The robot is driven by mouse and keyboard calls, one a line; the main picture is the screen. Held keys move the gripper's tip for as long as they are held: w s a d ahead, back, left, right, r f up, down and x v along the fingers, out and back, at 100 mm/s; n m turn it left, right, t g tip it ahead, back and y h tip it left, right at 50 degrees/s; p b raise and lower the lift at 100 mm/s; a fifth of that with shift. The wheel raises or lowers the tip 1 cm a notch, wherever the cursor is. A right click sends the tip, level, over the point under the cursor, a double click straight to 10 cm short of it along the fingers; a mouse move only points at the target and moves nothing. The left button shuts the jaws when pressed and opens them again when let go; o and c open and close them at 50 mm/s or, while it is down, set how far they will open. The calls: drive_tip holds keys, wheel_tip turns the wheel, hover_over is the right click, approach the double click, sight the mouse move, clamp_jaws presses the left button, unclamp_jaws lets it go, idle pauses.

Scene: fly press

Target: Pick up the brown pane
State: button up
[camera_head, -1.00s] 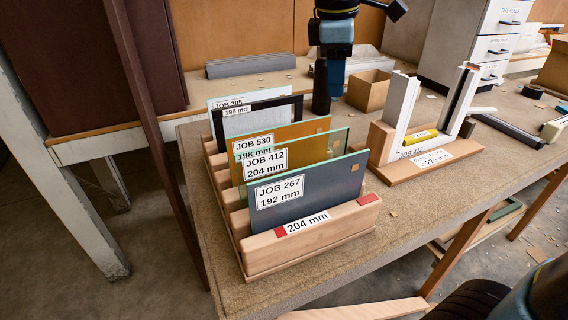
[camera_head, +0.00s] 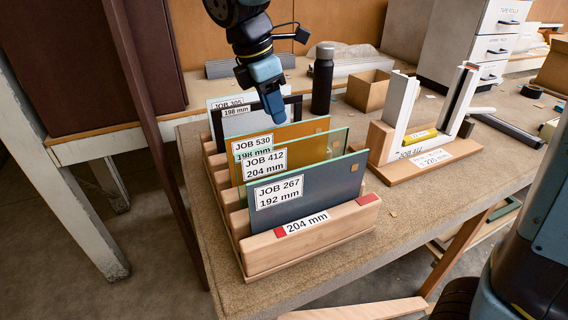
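The amber-brown pane labelled JOB 530, 198 mm (camera_head: 308,127) stands upright in a slot of the wooden rack (camera_head: 262,258). Its lower part is hidden by the yellowish-brown JOB 412 pane (camera_head: 318,149), which stands in front of it. I cannot tell for certain which of these two is the brown pane. The grey-blue JOB 267 pane (camera_head: 310,190) is foremost. My gripper (camera_head: 275,114) points down just above the rear panes, with its tip appearing near the top of the amber pane. It holds nothing visible. Its finger gap is seen edge-on.
A pale JOB 305 pane (camera_head: 232,101) and a black-framed piece (camera_head: 217,127) stand at the rack's rear. A dark bottle (camera_head: 322,80), a cardboard box (camera_head: 369,91) and a wooden fixture with white profiles (camera_head: 425,172) are to the right.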

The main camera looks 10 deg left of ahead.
sight(283, 135)
drive_tip(key=shift+s+d+x, duration=0.1)
drive_tip(key=shift+s+x, duration=0.05)
drive_tip(key=shift+x, duration=1.7)
drive_tip(key=shift+s+d+x, duration=0.1)
drive_tip(key=shift+s+x, duration=0.05)
drive_tip(key=shift+x, duration=1.7)
clamp_jaws()
